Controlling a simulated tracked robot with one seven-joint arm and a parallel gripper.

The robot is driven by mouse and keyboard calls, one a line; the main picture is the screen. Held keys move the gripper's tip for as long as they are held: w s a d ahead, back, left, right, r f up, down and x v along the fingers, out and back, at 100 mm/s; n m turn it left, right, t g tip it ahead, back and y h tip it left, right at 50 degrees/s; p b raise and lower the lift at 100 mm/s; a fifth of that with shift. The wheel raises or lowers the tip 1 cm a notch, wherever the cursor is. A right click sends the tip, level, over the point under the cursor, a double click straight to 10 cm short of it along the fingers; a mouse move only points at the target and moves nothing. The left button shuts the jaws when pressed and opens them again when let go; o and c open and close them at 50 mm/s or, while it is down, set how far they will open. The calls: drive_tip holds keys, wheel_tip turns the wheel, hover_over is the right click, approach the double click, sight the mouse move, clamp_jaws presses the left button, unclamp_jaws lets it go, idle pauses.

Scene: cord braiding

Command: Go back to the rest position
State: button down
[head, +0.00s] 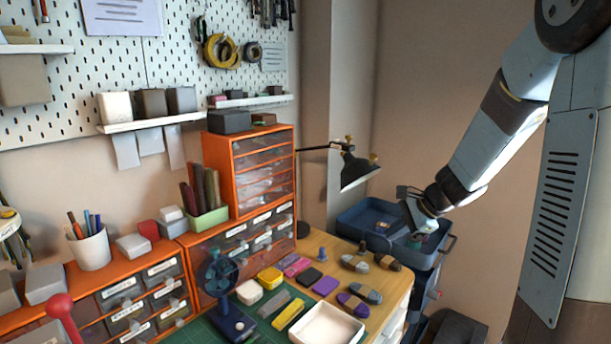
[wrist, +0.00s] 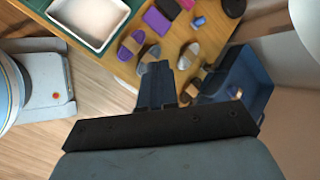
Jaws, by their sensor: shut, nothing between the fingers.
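My gripper shows in the wrist view (wrist: 157,68) with its dark fingers together and nothing between them. In that view the fingertips overlap the table's edge near the small banded pieces; the gap between them and the table is hard to judge. In the head view my arm reaches down from the upper right, and its end is in front of or over the blue bin (head: 352,217). The fingertips are hard to make out there.
A white tray (head: 328,325) and a small blue fan (head: 221,278) stand at the table's front. Orange drawer units (head: 212,162) stand at the left and back. A black lamp (head: 357,170) leans over the back right corner. The wall beside my arm is bare.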

drive_tip(key=s+r+n+h, duration=0.2)
drive_tip(key=s+r+n, duration=0.3)
drive_tip(key=s, duration=0.3)
drive_tip(key=s+r+n+h, duration=0.2)
drive_tip(key=s+r+n, duration=0.3)
drive_tip(key=s, duration=0.4)
drive_tip(key=s+r+n+t+h, duration=0.1)
drive_tip(key=s+r+n+h, duration=0.1)
drive_tip(key=s+r+n, duration=0.3)
drive_tip(key=s, duration=0.3)
drive_tip(key=shift+s+d, duration=0.25)
